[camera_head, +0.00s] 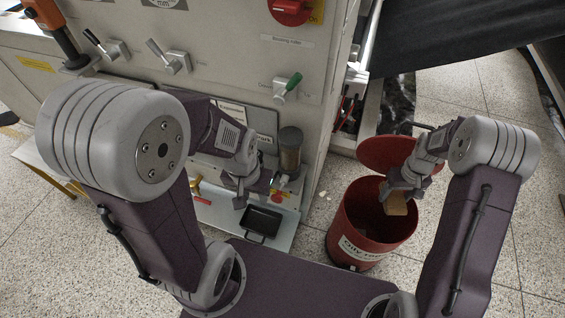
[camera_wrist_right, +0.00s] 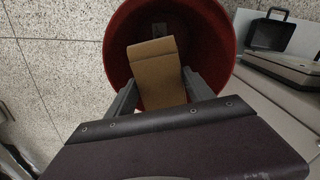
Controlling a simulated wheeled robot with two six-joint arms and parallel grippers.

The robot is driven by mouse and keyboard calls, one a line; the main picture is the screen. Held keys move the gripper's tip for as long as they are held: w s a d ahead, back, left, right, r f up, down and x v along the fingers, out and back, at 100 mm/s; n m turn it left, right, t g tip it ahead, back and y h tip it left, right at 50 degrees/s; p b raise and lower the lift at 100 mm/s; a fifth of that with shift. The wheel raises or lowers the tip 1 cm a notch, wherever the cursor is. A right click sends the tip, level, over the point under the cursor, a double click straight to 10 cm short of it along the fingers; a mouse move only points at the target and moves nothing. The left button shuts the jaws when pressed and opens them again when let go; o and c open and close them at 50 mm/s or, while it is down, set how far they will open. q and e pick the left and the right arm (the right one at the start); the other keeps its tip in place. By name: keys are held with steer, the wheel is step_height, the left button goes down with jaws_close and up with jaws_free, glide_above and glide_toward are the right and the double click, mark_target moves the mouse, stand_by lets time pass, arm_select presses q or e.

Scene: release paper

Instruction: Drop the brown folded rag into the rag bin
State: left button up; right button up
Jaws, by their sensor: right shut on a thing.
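The brown folded rag (camera_head: 396,204) is in my right gripper (camera_head: 392,192), over the open mouth of the red rag bin (camera_head: 350,228). In the right wrist view the rag (camera_wrist_right: 155,72) sits between the two fingers of the gripper (camera_wrist_right: 155,95), with the bin's red wall (camera_wrist_right: 118,50) around it. The bin's label is partly readable as "Oily". The red lid (camera_head: 375,153) stands open behind the bin. My left gripper (camera_head: 240,195) is in front of the machine, over the small shelf; its finger opening is too small to judge.
A grey machine (camera_head: 235,75) with knobs and levers stands left of the bin. A black tray (camera_head: 262,222) lies on its low shelf, near a dark cylinder (camera_head: 290,150). Speckled floor (camera_head: 480,95) is clear right of the bin.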

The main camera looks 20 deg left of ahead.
step_height(320, 180, down, 6)
steer(key=b, duration=0.6)
steer(key=shift+r+b, duration=0.1)
steer(key=shift+b, duration=0.2)
steer(key=o, duration=1.4)
step_height(320, 180, up, 9)
steer(key=p, duration=0.5)
steer(key=shift+f, duration=0.2)
steer(key=shift+r, duration=0.3)
steer(key=shift+a, duration=0.15)
